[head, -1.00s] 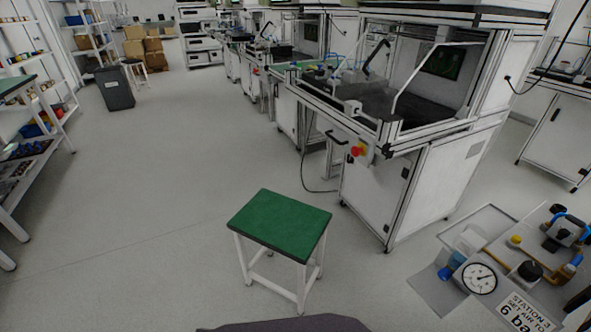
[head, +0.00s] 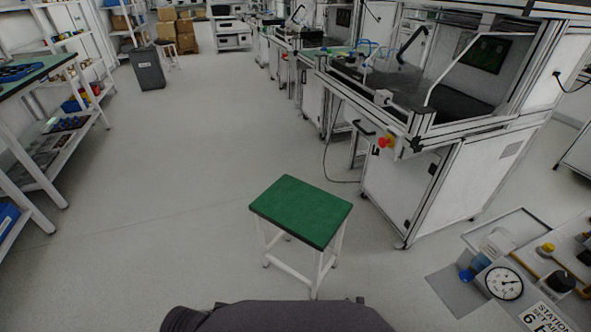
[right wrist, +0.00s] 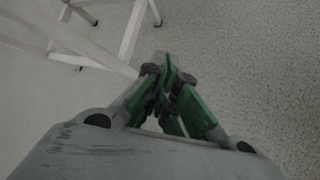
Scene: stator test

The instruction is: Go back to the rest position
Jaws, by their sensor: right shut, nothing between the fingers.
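My right gripper (right wrist: 167,68) shows in the right wrist view. Its green-padded fingers are shut with nothing between them, and it points down over the grey floor. White legs of a piece of furniture (right wrist: 132,30) stand at the upper left of that view, close beside the fingers. Neither gripper shows in the head view, and my left gripper is in no view. A dark part of my own body fills the bottom edge of the head view.
A green-topped stool (head: 301,210) stands on the floor ahead. A white machine cabinet (head: 415,185) is behind it to the right. A station with a pressure gauge (head: 504,283) is at lower right. Shelving (head: 65,135) lines the left.

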